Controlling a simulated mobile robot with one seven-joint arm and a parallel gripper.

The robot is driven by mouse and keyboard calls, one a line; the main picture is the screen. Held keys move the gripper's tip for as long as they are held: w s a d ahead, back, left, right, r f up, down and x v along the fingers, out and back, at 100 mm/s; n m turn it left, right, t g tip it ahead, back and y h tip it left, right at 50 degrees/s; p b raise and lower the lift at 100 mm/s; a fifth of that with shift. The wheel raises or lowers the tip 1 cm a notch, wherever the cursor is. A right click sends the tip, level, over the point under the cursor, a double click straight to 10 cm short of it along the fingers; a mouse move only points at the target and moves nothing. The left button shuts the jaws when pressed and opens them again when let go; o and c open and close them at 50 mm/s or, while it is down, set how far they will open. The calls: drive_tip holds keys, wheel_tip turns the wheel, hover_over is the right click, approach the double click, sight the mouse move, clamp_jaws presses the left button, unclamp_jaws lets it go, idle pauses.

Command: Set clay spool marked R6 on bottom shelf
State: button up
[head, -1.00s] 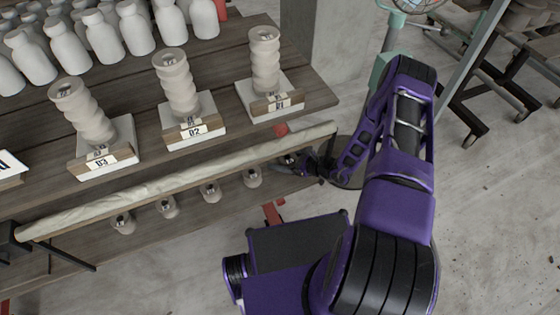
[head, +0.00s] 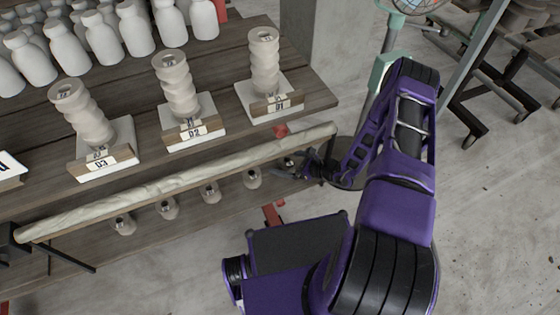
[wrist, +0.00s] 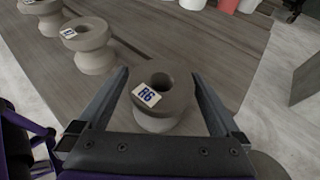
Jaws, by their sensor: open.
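The clay spool marked R6 (wrist: 165,112) is a grey-brown flanged spool with a hole in its top and a white label with blue letters. It stands upright on the wooden lower shelf (wrist: 125,50). My gripper (wrist: 160,74) is open, with one finger on each side of the spool and a visible gap at each side. In the head view my gripper (head: 298,168) is at the right end of the lower shelf (head: 190,232), with the spool partly hidden at its fingers.
Several similar spools (head: 210,192) stand in a row to the left on the lower shelf. A long pale roll (head: 180,178) runs along the shelf front above them. Tall stacked pieces on labelled stands, such as D2 (head: 178,90), occupy the upper shelf.

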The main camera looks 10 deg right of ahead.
drive_tip(key=p+v, duration=0.1)
drive_tip(key=v, duration=0.9)
drive_tip(key=shift+s+d+r, duration=0.2)
drive_tip(key=shift+s+d, duration=0.05)
